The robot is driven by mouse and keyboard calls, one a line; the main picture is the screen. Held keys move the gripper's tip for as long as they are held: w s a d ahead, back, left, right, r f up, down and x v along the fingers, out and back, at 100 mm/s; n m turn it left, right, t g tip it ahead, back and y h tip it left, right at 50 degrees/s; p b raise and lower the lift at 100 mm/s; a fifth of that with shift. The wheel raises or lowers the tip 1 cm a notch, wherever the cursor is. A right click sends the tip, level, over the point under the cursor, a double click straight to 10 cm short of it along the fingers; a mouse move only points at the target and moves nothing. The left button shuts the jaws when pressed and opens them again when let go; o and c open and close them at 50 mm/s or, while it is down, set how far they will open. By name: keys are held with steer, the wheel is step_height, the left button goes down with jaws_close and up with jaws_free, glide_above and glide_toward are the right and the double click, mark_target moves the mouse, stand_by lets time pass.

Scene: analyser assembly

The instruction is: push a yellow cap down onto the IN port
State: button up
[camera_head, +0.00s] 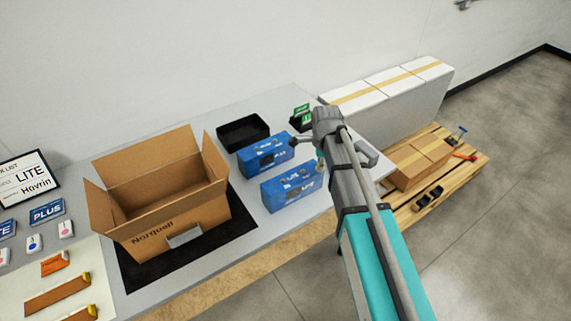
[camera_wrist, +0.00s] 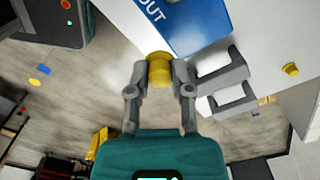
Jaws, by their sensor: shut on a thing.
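In the wrist view my gripper (camera_wrist: 159,78) is shut on a yellow cap (camera_wrist: 159,66), which sits between the two fingertips. The cap is close to the edge of a blue panel (camera_wrist: 190,22) lettered OUT on a white body. Whether the cap touches anything behind it cannot be told. A second yellow cap (camera_wrist: 290,69) is on the white surface at the right, apart from my gripper. The IN port is not seen in the wrist view.
Two grey brackets (camera_wrist: 223,72) stick out just right of my gripper. In the head view, blue boxes (camera_head: 292,187), a black tray (camera_head: 243,133) and an open cardboard box (camera_head: 170,215) stand on the table.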

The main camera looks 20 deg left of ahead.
step_height(320, 180, up, 3)
steer(key=p, duration=0.3)
glide_above(283, 181)
steer(key=shift+s, duration=0.1)
steer(key=shift+f, duration=0.15)
steer(key=shift+f+b, duration=2.6)
steer(key=shift+b, duration=0.25)
steer(key=shift+f, duration=0.3)
steer(key=o, duration=0.8)
steer(key=shift+c, duration=0.2)
steer(key=shift+r, duration=0.1)
